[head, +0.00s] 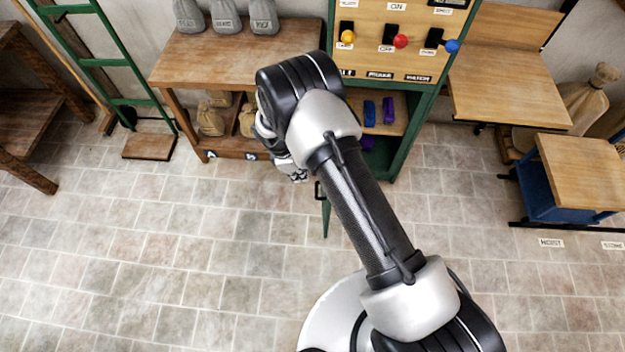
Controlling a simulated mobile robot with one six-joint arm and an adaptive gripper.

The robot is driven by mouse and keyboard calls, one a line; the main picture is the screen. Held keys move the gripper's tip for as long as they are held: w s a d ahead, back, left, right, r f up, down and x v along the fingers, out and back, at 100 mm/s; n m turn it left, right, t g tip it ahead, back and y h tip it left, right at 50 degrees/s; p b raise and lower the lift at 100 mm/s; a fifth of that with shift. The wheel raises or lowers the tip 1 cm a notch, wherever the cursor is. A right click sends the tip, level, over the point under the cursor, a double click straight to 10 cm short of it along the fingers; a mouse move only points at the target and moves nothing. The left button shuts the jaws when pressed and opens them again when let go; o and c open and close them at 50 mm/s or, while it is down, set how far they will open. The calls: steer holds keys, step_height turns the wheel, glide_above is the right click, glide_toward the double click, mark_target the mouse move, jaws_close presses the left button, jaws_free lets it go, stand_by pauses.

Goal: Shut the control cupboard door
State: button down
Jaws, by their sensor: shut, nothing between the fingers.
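The control cupboard (408,148) is the green-framed unit at the top centre, with a wooden lever panel above. Blue and purple items (388,110) show on its open inner shelves. Its green door (326,218) stands open, seen nearly edge-on and pointing out over the floor, with a dark handle (318,191) on its left face. My arm hides most of the door and its hinge side. My gripper (297,176) is shut and empty, just left of the door near the handle. I cannot tell if it touches the door.
A wooden bench (215,55) with grey sacks (225,18) on top and brown sacks below stands left of the cupboard. A wooden-topped blue stand (580,170) is at right. The tiled floor (150,260) in front is clear.

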steer(key=d+f+b, duration=0.2)
steer(key=d+f, duration=0.4)
steer(key=f, duration=0.2)
steer(key=shift+w+f+b, duration=0.3)
steer(key=shift+f, duration=0.1)
steer(key=shift+d, duration=0.1)
steer(key=shift+d, duration=0.1)
